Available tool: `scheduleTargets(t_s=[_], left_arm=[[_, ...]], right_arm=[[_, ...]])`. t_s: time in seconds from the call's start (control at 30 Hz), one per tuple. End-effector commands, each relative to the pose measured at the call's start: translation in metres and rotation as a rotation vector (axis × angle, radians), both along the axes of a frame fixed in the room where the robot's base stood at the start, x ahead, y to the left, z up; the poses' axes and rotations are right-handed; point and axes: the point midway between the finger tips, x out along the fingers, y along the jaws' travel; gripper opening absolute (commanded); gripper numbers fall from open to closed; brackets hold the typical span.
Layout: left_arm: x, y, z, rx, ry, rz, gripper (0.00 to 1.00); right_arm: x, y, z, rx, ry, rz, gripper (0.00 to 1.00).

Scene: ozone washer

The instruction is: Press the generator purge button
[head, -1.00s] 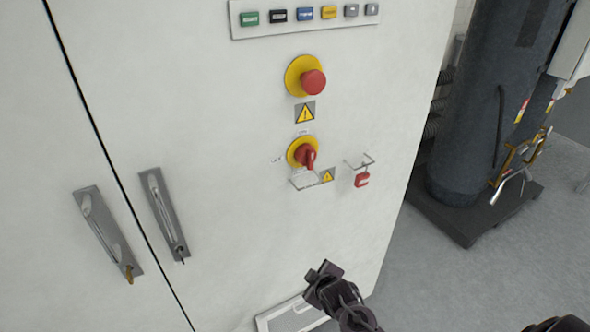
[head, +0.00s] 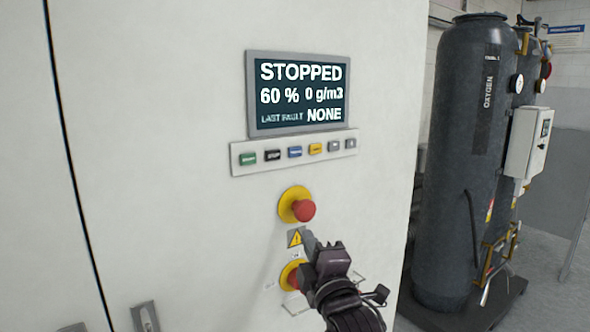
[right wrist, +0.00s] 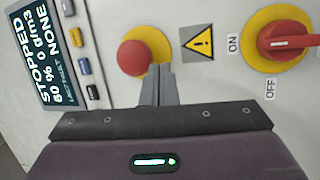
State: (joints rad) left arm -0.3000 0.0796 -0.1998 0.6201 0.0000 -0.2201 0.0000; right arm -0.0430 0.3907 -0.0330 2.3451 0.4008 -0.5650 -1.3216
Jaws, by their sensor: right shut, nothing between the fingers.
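A button strip (head: 293,153) on the white cabinet carries a green button (head: 248,159), a black button (head: 272,156), a blue button (head: 295,152), a yellow button (head: 315,149) and two grey ones. Their labels are too small to read, so I cannot tell which says purge. My right gripper (head: 309,240) is shut and empty, below the strip and just under the red emergency stop (head: 303,210). In the right wrist view its fingertips (right wrist: 161,72) overlap the edge of the emergency stop (right wrist: 134,58); contact is unclear. My left gripper is not in view.
A display (head: 300,95) above the strip reads STOPPED, 60 %, 0 g/m3, last fault NONE. A red rotary switch (right wrist: 287,41) on a yellow plate sits below the emergency stop. A dark oxygen tank (head: 468,150) stands right of the cabinet.

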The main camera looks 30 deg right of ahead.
Motion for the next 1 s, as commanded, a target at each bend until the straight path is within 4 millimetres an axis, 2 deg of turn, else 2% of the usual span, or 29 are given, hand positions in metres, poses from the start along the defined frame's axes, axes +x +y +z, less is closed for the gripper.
scheduleTargets(t_s=[0.03,0.2,0.3,0.4,0.57,1.0], left_arm=[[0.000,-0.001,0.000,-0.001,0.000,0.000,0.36],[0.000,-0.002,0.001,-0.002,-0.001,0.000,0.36],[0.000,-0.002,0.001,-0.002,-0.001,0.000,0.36],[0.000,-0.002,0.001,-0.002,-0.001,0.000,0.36],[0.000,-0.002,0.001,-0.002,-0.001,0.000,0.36],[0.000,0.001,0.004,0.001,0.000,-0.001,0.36]], right_arm=[[-0.005,-0.003,0.027,-0.068,-0.065,-0.024,0.00],[-0.028,-0.013,0.095,-0.265,-0.240,-0.128,0.00],[-0.041,-0.016,0.121,-0.346,-0.311,-0.185,0.00],[-0.051,-0.018,0.139,-0.397,-0.357,-0.227,0.00],[-0.058,-0.020,0.149,-0.431,-0.384,-0.255,0.00],[-0.052,-0.020,0.149,-0.430,-0.383,-0.256,0.00]])
